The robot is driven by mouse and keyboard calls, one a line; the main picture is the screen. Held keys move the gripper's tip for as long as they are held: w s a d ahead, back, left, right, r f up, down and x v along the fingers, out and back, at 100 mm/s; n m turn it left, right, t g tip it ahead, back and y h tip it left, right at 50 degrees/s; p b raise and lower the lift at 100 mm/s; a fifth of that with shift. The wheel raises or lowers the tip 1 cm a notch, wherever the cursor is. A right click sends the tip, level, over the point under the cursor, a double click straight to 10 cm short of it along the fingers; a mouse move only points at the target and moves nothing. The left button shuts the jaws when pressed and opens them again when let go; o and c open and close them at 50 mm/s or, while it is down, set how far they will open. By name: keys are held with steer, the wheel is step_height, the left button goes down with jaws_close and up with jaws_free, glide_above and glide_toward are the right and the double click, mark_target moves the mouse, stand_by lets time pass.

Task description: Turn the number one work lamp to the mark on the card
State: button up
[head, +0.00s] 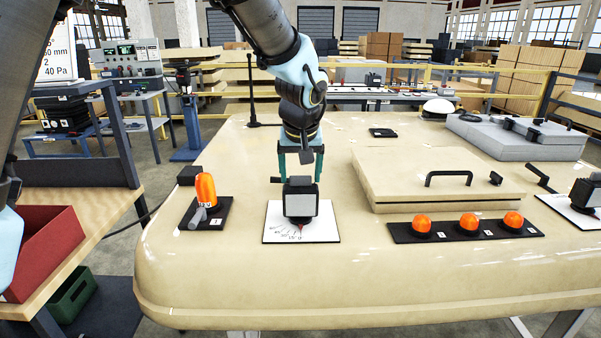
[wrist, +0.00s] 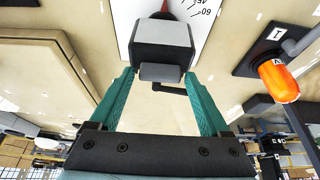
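A work lamp (head: 300,203), a dark box with a grey face, stands on a white card (head: 328,230) printed with an arc of angle marks. I cannot read a number on this lamp. Its red pointer (head: 301,227) points toward the front of the card, near the low end of the scale. My gripper (head: 300,178) is above the lamp, pointing down, its teal fingers apart with the tips at either side of the lamp's top. In the wrist view the lamp (wrist: 163,45) shows between and past the fingertips (wrist: 160,76); contact cannot be told. The card (wrist: 207,25) is partly hidden there.
An orange beacon (head: 205,188) with a lever stands just left of the card. A raised hatch with a handle (head: 448,178) and an orange-lamp strip (head: 466,229) lie right. A second lamp (head: 585,193) is at the right edge. A sign (head: 57,52) with partly cut-off values is upper left.

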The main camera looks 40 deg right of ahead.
steer(key=c, duration=1.1)
steer(key=shift+w+m+g, duration=0.1)
steer(key=shift+m+g, duration=0.2)
steer(key=shift+m, duration=0.5)
steer(key=shift+m+h, duration=0.4)
steer(key=shift+m, duration=0.3)
steer(key=o, duration=1.4)
steer(key=shift+r, duration=0.1)
steer(key=b+v, duration=0.2)
steer(key=v, duration=0.8)
steer(key=shift+a+r+b, duration=0.2)
steer(key=shift+r+b, duration=0.1)
steer(key=shift+r, duration=0.05)
